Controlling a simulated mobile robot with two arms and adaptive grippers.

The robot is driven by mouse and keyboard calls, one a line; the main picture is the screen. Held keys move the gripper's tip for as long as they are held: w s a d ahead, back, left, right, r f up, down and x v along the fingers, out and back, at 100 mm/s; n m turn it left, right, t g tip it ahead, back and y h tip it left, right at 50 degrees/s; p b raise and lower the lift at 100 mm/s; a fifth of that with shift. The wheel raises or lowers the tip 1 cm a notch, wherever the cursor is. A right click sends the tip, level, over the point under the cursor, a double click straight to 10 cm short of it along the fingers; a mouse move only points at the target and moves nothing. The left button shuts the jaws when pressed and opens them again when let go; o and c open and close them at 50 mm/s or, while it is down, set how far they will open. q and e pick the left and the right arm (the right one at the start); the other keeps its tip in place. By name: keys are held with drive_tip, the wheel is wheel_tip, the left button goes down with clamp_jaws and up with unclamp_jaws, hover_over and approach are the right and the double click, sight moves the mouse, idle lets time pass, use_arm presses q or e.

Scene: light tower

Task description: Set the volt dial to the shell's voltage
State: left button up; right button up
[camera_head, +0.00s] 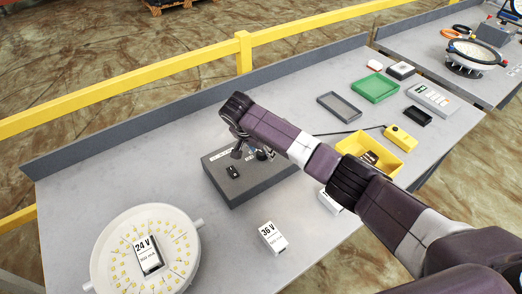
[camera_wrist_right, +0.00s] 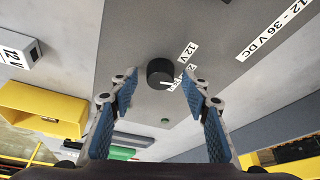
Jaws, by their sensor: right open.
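The round white shell (camera_head: 101,264) with many small yellow LEDs lies at the lower left in the head view. A white block marked 24 V (camera_head: 148,257) is on it. The grey supply box (camera_head: 245,190) stands mid-table. In the wrist view its black volt dial (camera_wrist_right: 158,70) shows ahead, between the fingertips, with 12 V and further labels to its right. A white mark is at its lower right; which label it meets is unclear, partly behind a finger. My right gripper (camera_wrist_right: 160,88) is open and empty, over the box in the head view (camera_head: 250,153). My left gripper is out of view.
A 36 V block (camera_head: 272,237) stands in front of the box. A 12 V block (camera_wrist_right: 15,53) shows left in the wrist view. A yellow bin (camera_head: 393,163), green tray (camera_head: 375,88) and grey tray (camera_head: 340,106) lie beyond my right arm. A raised grey edge runs along the table's back.

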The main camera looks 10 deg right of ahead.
drive_tip(key=v, duration=1.2)
drive_tip(key=shift+f, duration=0.1)
